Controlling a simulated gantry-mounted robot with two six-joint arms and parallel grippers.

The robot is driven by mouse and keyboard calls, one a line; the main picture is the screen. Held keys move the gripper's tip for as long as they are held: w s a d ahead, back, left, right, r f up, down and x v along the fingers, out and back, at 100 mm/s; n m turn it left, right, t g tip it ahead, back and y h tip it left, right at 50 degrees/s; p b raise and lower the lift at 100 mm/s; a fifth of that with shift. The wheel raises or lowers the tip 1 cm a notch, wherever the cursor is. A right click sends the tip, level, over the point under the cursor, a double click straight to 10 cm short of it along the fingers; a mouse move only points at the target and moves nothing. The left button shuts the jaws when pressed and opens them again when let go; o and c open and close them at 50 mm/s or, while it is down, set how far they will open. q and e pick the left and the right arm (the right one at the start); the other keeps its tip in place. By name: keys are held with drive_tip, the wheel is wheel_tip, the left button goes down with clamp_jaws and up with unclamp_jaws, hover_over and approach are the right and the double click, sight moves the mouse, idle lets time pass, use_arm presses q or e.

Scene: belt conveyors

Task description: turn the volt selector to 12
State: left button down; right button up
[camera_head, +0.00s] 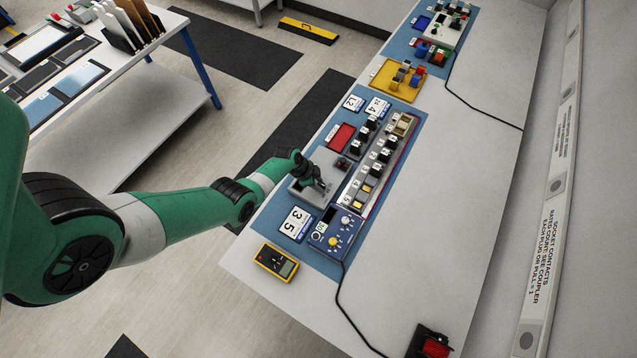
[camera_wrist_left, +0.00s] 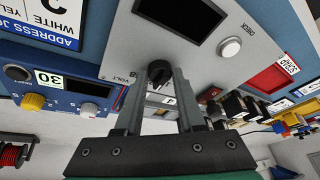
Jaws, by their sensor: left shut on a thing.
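The volt selector is a black round knob (camera_wrist_left: 159,68) on a grey panel (camera_wrist_left: 125,45), with the word VOLT printed beside it in the left wrist view. My left gripper (camera_wrist_left: 157,84) is shut on this knob, one finger on each side. The knob's pointer and the number it points to cannot be read. In the head view my left gripper (camera_head: 320,184) reaches down to the grey panel (camera_head: 303,196) and hides the knob. My right gripper is in neither view.
A white button (camera_wrist_left: 230,47) and a dark screen (camera_wrist_left: 174,14) are on the panel. A yellow meter (camera_head: 276,262) lies near the bench edge.

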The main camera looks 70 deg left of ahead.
use_arm(q)
drive_tip(key=n, duration=0.1)
drive_tip(key=n+y+p, duration=0.1)
drive_tip(key=n, duration=0.2)
drive_tip(key=shift+d+y, duration=0.3)
drive_tip(key=shift+y, duration=0.1)
drive_tip(key=n+y, duration=0.1)
drive_tip(key=n, duration=0.3)
drive_tip(key=shift+w+d+g, duration=0.1)
drive_tip(key=shift+g, duration=0.3)
drive_tip(key=shift+n+y, duration=0.3)
drive_tip(key=shift+n, duration=0.2)
drive_tip(key=c, duration=0.5)
unclamp_jaws()
